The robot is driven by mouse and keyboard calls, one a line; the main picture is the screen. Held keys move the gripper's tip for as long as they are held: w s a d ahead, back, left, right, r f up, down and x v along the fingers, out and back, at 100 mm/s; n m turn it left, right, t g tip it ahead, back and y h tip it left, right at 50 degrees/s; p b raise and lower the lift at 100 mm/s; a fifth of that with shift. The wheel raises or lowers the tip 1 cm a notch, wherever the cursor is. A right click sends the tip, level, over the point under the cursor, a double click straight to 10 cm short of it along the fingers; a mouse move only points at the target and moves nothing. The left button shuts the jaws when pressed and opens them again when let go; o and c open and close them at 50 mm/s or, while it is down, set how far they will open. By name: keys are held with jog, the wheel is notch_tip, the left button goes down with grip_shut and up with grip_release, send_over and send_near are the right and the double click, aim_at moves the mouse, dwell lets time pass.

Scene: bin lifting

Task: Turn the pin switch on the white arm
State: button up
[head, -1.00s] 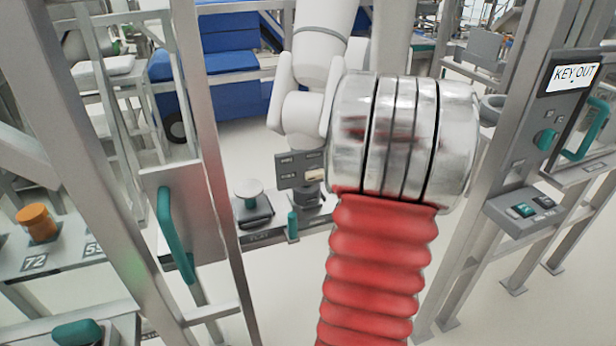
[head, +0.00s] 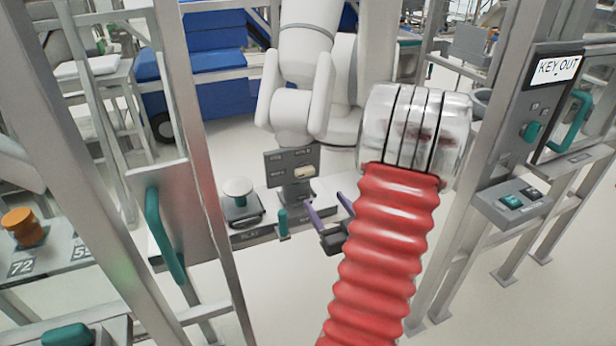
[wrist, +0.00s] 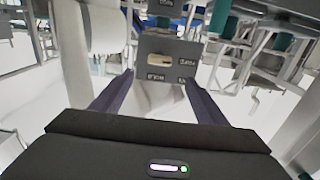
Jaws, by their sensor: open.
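The white arm (head: 293,95) hangs in the middle of the head view. A dark grey panel (head: 278,160) sits below its end and carries a small beige switch (head: 304,172), which looks like the pin switch. My gripper (head: 326,205) is open and empty, with purple fingers, below and to the right of the panel and apart from it. In the wrist view the panel (wrist: 182,52) and the beige switch (wrist: 160,60) appear just beyond and between the fingertips of my gripper (wrist: 158,85). The labels on the panel are too small to read.
A white round knob (head: 238,188) and a teal peg (head: 283,222) stand left of my gripper. Metal posts (head: 190,130) rise at the left, with a teal handle (head: 160,235). A KEY OUT panel (head: 540,105) stands at the right. Open floor lies below the platform.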

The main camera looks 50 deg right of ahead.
aim_at(307, 175)
dwell(0.3)
jog(key=x, duration=1.4)
jog(key=shift+c, duration=0.4)
jog(key=c, duration=1)
